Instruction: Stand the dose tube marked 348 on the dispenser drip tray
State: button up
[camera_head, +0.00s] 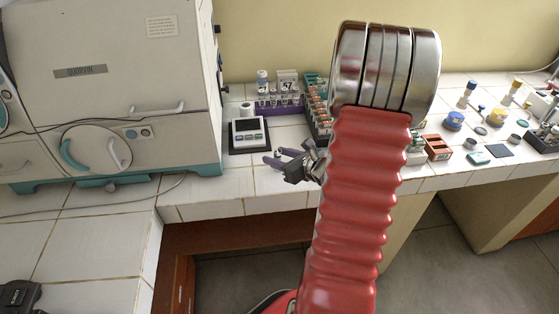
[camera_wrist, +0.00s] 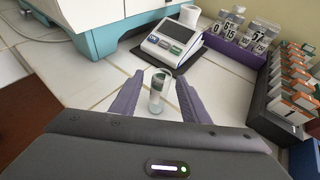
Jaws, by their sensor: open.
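In the wrist view a small clear tube with a grey-green cap or label (camera_wrist: 157,92) stands on the white tiles between my gripper's fingers. Its marking is too small to read, so I cannot tell whether it is 348. My gripper (camera_wrist: 160,78) is open, one purple finger on each side of the tube, with visible gaps. In the head view my gripper (camera_head: 273,155) is low over the counter, right of the display device; I cannot make out the tube there. No drip tray can be identified for certain in either view.
A white device with a display (camera_head: 249,132) sits on a dark pad beyond my gripper, a white cylinder (camera_wrist: 189,14) behind it. A purple rack (camera_head: 280,105) and a dark rack of orange-labelled items (camera_wrist: 289,95) stand right. The large cabinet machine (camera_head: 110,90) is left.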

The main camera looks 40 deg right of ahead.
jog(key=shift+c, duration=0.3)
grip_shut()
dwell(0.6)
